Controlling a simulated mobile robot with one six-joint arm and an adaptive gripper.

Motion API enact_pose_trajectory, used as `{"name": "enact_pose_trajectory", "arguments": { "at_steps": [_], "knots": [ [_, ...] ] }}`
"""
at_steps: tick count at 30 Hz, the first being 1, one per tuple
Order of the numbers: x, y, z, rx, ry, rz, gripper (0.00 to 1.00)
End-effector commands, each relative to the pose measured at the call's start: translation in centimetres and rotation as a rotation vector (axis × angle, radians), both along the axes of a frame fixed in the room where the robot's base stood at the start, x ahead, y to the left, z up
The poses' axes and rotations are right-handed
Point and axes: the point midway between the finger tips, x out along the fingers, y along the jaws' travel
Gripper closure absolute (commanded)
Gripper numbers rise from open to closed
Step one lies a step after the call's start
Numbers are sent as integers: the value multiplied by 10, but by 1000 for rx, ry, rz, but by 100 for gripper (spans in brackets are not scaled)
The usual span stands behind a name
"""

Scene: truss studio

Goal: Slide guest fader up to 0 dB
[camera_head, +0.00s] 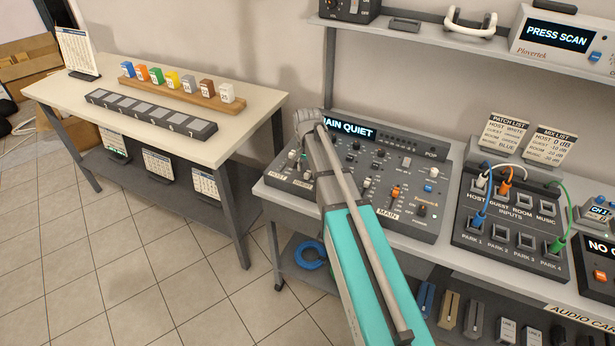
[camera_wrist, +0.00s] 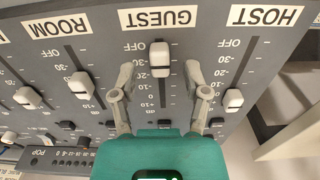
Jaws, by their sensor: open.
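In the wrist view the mixer panel appears upside down. The white guest fader cap (camera_wrist: 160,55) sits in the GUEST slot near the OFF end, around the OFF and -30 marks. My gripper (camera_wrist: 160,68) is open, one finger on each side of this cap, with gaps visible between. The slot runs on past the 0 and +10 marks toward my gripper's base. In the head view the mixer (camera_head: 345,165) stands on the bench with its display reading "MAIN QUIET".
The host fader (camera_wrist: 233,100) and room fader (camera_wrist: 80,85) flank the guest slot. In the head view an inputs patch box (camera_head: 512,240) with cables stands right of the mixer. A mix list card (camera_head: 550,146) stands behind it. A table (camera_head: 245,105) stands at left.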

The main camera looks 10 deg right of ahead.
Motion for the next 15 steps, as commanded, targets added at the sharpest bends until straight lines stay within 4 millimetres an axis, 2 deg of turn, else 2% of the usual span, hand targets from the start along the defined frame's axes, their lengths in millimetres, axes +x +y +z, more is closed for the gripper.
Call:
{"name": "enact_pose_trajectory", "arguments": {
  "at_steps": [1, 6, 15],
  "knots": [
    [0, 0, -6, 0, 0, 0, 40],
    [0, 0, -12, 0, 0, 0, 40],
    [0, 0, -14, 0, 0, 0, 40]
  ]
}}
